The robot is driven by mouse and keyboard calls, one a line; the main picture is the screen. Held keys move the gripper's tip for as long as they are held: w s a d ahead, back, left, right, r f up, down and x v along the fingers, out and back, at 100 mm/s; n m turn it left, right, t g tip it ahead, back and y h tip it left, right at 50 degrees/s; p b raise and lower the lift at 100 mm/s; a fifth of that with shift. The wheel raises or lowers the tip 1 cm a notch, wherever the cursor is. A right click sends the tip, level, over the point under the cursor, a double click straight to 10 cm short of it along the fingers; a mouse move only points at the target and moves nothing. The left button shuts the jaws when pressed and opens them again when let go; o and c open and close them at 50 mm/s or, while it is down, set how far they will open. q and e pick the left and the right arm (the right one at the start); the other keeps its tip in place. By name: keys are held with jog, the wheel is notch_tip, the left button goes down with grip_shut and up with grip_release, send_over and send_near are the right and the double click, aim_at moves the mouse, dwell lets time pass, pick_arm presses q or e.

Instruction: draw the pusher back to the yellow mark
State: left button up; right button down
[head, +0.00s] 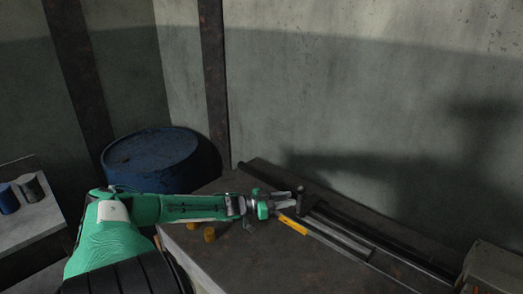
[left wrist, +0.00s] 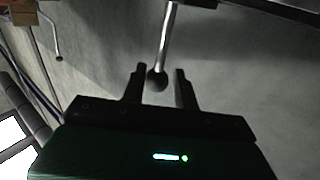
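The pusher's handle shows as a thin metal rod (left wrist: 169,35) ending in a dark ball knob (left wrist: 157,79) in the left wrist view. In the head view the handle (head: 300,190) stands at the rail on the bench. My left gripper (head: 288,203) is beside it; in the left wrist view its two fingers (left wrist: 159,80) are apart, with the knob between their tips and a gap on each side. The yellow mark (head: 293,224) is a short strip by the rail, just right of and nearer than my gripper. My right gripper is out of view.
The dark bench top (head: 225,255) carries long parallel rails (head: 345,238) running to the lower right. Small yellow-brown cylinders (head: 209,234) stand left of the rails. A blue drum (head: 150,158) is behind my arm. A pale box (head: 492,268) sits at the right.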

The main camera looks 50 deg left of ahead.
pick_arm(q)
jog(key=p+v, duration=0.1)
jog(key=v, duration=0.7)
jog(key=shift+s, duration=0.25)
jog(key=shift+a, duration=0.1)
dwell(0.5)
